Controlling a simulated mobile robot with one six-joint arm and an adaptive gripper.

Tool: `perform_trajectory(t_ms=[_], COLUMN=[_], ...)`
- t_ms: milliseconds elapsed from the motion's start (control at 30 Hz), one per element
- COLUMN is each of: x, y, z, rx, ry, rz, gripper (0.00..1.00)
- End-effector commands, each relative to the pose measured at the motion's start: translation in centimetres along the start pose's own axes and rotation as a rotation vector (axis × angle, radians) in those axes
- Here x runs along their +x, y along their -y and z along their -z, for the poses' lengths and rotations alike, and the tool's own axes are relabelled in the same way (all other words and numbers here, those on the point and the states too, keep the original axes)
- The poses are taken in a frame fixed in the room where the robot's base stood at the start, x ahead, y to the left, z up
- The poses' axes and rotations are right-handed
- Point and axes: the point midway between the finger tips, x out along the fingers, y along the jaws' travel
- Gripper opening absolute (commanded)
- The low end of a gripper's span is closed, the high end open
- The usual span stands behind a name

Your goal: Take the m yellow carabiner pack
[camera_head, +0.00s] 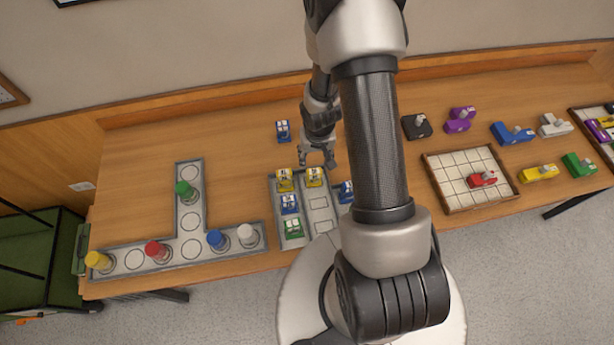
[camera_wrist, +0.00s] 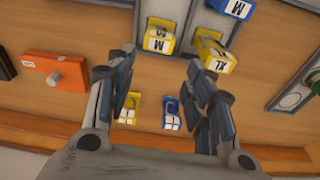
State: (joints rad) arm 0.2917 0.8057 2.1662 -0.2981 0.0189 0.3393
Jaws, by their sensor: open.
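A yellow carabiner pack marked M (camera_wrist: 160,35) stands in the grey divided tray (camera_head: 318,203); it also shows in the head view (camera_head: 314,177). Beside it is a yellow pack marked XL (camera_wrist: 212,54), also in the head view (camera_head: 284,180). A second small yellow pack (camera_wrist: 127,108) lies on the table towards its back edge, its size label unreadable, beside a blue pack (camera_wrist: 172,115). My gripper (camera_head: 317,163) is open and empty above the table, just behind the tray. Its fingers (camera_wrist: 162,70) spread on either side of the M pack's column, apart from it.
A T-shaped holder (camera_head: 190,222) with several coloured bottles is at left. A grid tray (camera_head: 455,180) with a red piece is at right. An orange block (camera_wrist: 55,72) lies beside my gripper.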

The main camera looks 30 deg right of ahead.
Motion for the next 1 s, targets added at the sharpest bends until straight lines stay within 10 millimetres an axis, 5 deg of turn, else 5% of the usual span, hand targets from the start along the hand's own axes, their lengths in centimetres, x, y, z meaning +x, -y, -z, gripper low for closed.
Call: perform_trajectory(t_ms=[100, 500, 1000], x=[3.0, 10.0, 13.6], y=[0.0, 0.0, -0.1], z=[-0.2, -0.2, -0.4], rx=[-0.001, -0.001, -0.001], ry=[0.003, 0.003, 0.002], rz=[0.000, -0.001, -0.001], gripper=[0.48, 0.48, 0.48])
